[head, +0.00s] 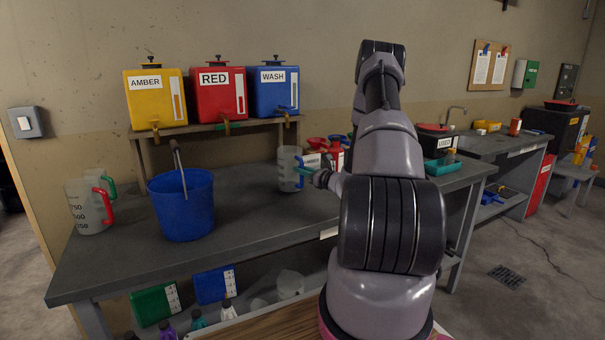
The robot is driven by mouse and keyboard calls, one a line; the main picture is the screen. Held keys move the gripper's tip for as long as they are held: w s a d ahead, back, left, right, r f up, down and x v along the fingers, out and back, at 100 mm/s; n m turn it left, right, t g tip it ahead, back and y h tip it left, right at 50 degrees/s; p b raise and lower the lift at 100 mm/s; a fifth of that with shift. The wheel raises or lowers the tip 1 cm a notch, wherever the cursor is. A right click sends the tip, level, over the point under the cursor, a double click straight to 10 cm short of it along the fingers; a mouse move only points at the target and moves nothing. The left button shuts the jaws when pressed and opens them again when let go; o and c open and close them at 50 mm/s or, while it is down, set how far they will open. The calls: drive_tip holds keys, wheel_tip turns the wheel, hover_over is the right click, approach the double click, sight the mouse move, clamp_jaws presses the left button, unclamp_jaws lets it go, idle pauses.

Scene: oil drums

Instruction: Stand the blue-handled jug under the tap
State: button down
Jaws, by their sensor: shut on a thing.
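The blue-handled jug (287,165) is a clear, upright jug at the right part of the bench. My gripper (312,176) reaches it from the right and is shut on its blue handle (299,172); the fingers are small and partly hidden by my arm. Three tanks stand on a rack: amber (154,98), red (218,94) and blue "WASH" (275,92). Each has a tap at its lower front. The jug appears below the WASH tap (287,109) in the picture. I cannot tell whether its base touches the bench or whether it is directly under the spout.
A blue bucket (182,208) stands on the bench (250,215) left of the jug. Jugs with red (92,210) and green handles stand at the far left. Red containers (325,155) sit behind my arm. The bench between bucket and jug is clear.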

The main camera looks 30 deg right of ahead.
drive_tip(key=shift+w+d+f, duration=0.1)
drive_tip(key=shift+w+d, duration=0.3)
drive_tip(key=shift+w, duration=0.9)
drive_tip(key=shift+w+d+f, duration=0.1)
drive_tip(key=shift+w+d, duration=0.35)
drive_tip(key=shift+w, duration=0.9)
drive_tip(key=shift+w+d, duration=0.4)
drive_tip(key=shift+w, duration=0.9)
drive_tip(key=shift+f, duration=0.45)
drive_tip(key=c, duration=0.7)
unclamp_jaws()
drive_tip(key=shift+s, duration=0.1)
